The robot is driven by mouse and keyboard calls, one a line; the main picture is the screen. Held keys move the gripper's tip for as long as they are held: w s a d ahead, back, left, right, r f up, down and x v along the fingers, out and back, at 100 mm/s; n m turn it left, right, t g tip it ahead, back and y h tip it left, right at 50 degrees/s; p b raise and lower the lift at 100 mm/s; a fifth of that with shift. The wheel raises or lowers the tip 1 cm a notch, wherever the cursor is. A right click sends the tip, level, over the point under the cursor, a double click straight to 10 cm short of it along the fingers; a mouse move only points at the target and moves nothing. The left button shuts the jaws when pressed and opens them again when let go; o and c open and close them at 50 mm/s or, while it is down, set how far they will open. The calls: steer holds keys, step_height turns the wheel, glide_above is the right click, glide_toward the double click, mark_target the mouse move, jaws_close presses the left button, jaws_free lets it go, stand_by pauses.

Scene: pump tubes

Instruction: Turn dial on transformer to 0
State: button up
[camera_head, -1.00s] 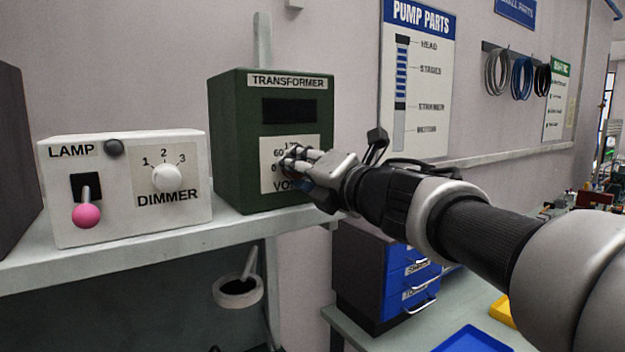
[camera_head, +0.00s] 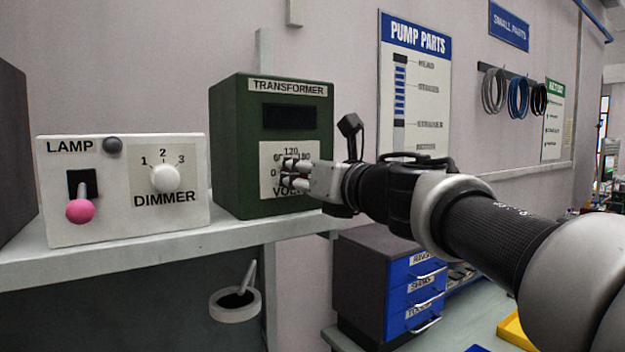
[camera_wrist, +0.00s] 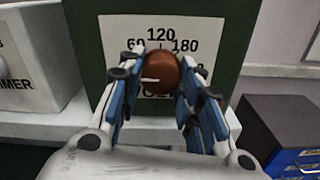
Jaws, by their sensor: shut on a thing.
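The green transformer (camera_head: 229,150) stands on the shelf. Its front has a dark display window (camera_head: 290,116) and a white scale plate (camera_head: 268,185) marked 0, 60, 120, 180 and VOLTS. My gripper (camera_head: 288,172) is at the plate, its fingers shut on the dial, which they hide in the head view. In the wrist view, the round brown dial (camera_wrist: 160,68) sits between the blue-padded fingers, under the 120 mark. A pale line on the dial points left. The lower part of the scale is hidden.
A white lamp box (camera_head: 100,225) with a dimmer knob (camera_head: 165,178) and a pink-tipped lever (camera_head: 80,211) stands left of the transformer on the shelf (camera_head: 130,250). A blue-drawer cabinet (camera_head: 365,270) is below right. A cup-like holder (camera_head: 236,306) hangs beneath the shelf.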

stand_by(0.3)
steer(key=o, duration=1.1)
steer(key=shift+c, duration=0.2)
steer(key=v, duration=1.2)
